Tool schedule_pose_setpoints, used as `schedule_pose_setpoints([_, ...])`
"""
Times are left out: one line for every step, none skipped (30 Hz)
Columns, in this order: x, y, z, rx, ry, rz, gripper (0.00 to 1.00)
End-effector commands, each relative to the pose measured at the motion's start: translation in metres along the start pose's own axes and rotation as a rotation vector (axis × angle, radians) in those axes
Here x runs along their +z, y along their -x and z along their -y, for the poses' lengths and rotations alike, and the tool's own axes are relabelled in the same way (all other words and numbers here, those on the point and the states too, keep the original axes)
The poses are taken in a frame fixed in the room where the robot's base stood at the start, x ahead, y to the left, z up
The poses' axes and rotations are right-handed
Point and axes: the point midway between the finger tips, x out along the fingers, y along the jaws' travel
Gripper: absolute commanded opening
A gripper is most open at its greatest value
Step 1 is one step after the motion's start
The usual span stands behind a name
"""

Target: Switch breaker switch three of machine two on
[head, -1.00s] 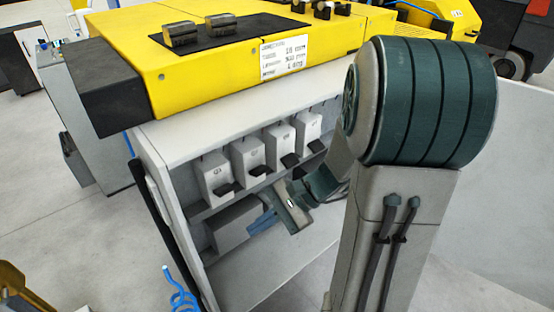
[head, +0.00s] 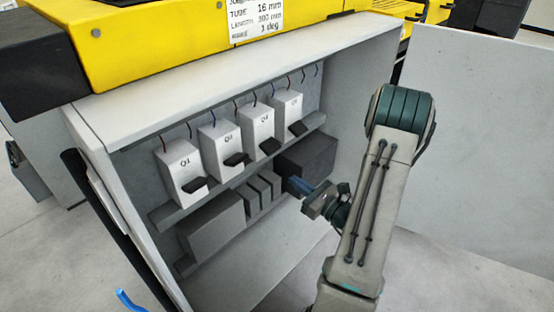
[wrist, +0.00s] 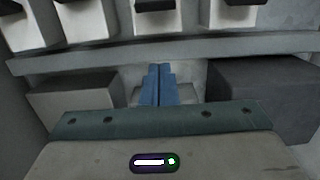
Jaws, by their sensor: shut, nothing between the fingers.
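An open grey cabinet (head: 340,50) holds a row of breakers with black levers. The leftmost reads Q1; the other labels are hard to read. The third breaker from the left (head: 258,122) has its black lever (head: 270,146) sticking out at its lower front; I cannot tell on from off. The same breaker shows at the top middle of the wrist view (wrist: 160,22), cut off by the frame. My gripper (head: 291,184) has blue fingers closed together and empty. It is below the breaker row, with its fingertips pointing into the cabinet; they also show in the wrist view (wrist: 160,70).
A shelf ledge (wrist: 200,45) runs between the breakers and the fingers. Grey box (head: 212,222), smaller modules and a dark box (head: 308,158) sit on the lower ledge. A white panel (head: 480,150) stands at right.

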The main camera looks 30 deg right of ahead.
Motion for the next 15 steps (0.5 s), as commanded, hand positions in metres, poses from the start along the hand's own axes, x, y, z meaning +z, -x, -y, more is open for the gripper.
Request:
schedule_pose_setpoints([0.0,0.0,0.0,0.001,0.0,0.0,0.0])
schedule_pose_setpoints([0.0,0.0,0.0,0.001,0.0,0.0,0.0])
schedule_pose_setpoints([0.0,0.0,0.0,0.001,0.0,-0.001,0.0])
schedule_pose_setpoints([0.0,-0.001,0.0,0.002,0.0,-0.001,0.0])
schedule_pose_setpoints([0.0,-0.002,0.0,0.002,0.001,-0.001,0.0])
schedule_pose_setpoints([0.0,-0.004,0.0,0.003,0.001,-0.001,0.0])
schedule_pose_setpoints([0.0,-0.006,-0.001,0.004,0.001,0.0,0.0])
schedule_pose_setpoints([0.0,-0.009,-0.001,0.004,0.001,0.0,0.0])
schedule_pose_setpoints([0.0,-0.015,-0.001,0.004,0.001,0.001,0.0])
schedule_pose_setpoints([0.0,-0.019,-0.001,0.006,0.001,0.001,0.0])
schedule_pose_setpoints([0.0,-0.024,-0.001,0.005,0.001,0.001,0.0])
schedule_pose_setpoints([0.0,-0.032,-0.001,0.005,0.003,0.001,0.0])
schedule_pose_setpoints([0.0,-0.038,-0.001,0.006,0.003,0.001,0.0])
schedule_pose_setpoints([0.0,-0.045,-0.001,0.006,0.003,0.002,0.0])
schedule_pose_setpoints([0.0,-0.054,-0.001,0.005,0.002,0.001,0.0])
